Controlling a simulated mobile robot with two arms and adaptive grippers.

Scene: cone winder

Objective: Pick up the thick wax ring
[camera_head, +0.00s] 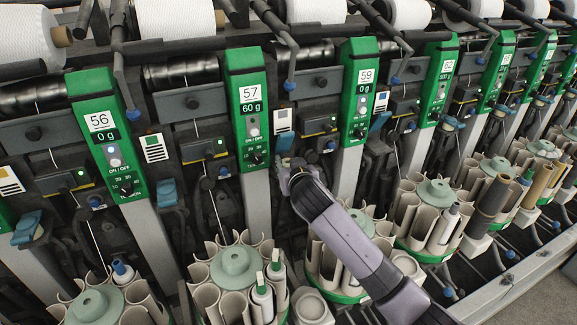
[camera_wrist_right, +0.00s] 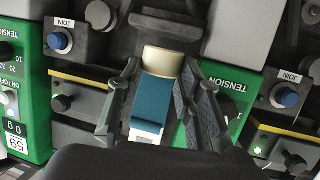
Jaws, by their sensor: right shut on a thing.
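The thick wax ring (camera_wrist_right: 163,62) is a cream, short round band in the right wrist view. In the head view my right gripper (camera_head: 292,172) is in front of the machine, between the green panels marked 57 and 59. The ring cannot be made out clearly there. My left gripper is not in view.
A teal lever (camera_wrist_right: 150,103) shows close to the ring. Green panels 57 (camera_head: 248,105) and 59 (camera_head: 359,90) flank the gripper. Round holders with cream tubes (camera_head: 235,265) stand below, several with bobbins. White yarn cones (camera_head: 175,17) line the top.

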